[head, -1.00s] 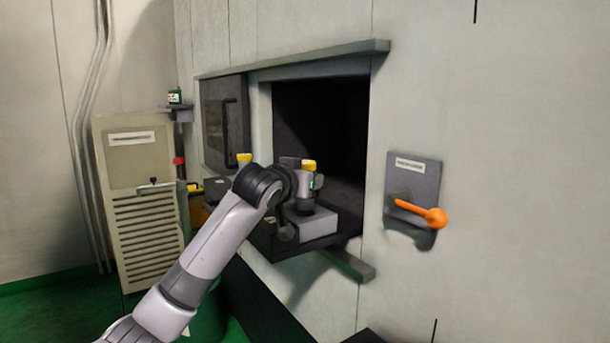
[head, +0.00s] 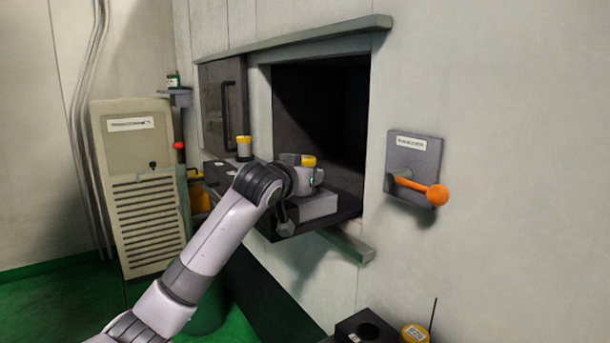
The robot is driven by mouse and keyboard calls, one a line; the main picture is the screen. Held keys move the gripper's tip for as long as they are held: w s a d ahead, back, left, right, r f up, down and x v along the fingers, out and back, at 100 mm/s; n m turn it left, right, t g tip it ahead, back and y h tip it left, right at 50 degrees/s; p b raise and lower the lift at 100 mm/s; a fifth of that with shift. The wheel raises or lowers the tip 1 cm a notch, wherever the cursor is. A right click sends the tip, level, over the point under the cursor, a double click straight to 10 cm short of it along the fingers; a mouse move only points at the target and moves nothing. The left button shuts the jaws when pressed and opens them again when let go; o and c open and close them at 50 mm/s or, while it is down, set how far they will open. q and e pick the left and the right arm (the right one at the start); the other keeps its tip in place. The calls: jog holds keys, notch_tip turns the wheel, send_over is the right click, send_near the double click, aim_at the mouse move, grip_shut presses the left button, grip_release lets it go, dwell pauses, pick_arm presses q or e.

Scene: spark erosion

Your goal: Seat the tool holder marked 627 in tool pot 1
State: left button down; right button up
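My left arm comes in from the lower left and reaches to the open hatch. Its end (head: 290,185) is beside a yellow-topped tool holder (head: 309,161) above a grey block (head: 312,206) on the dark tray (head: 341,216). The arm hides my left fingers, so I cannot tell whether they grip this holder or whether it rests on the block. Another yellow-topped tool holder (head: 243,148) stands upright farther left on the tray. No number 627 or pot number is readable. My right gripper is not in view.
An orange-knobbed lever (head: 425,193) sticks out from a wall plate right of the hatch. A beige cabinet (head: 140,180) stands at left.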

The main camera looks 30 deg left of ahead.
pick_arm(q)
jog(key=shift+f, duration=0.2)
jog(key=shift+c, duration=2.4)
grip_release()
jog(key=shift+f, duration=0.1)
jog(key=shift+f, duration=0.1)
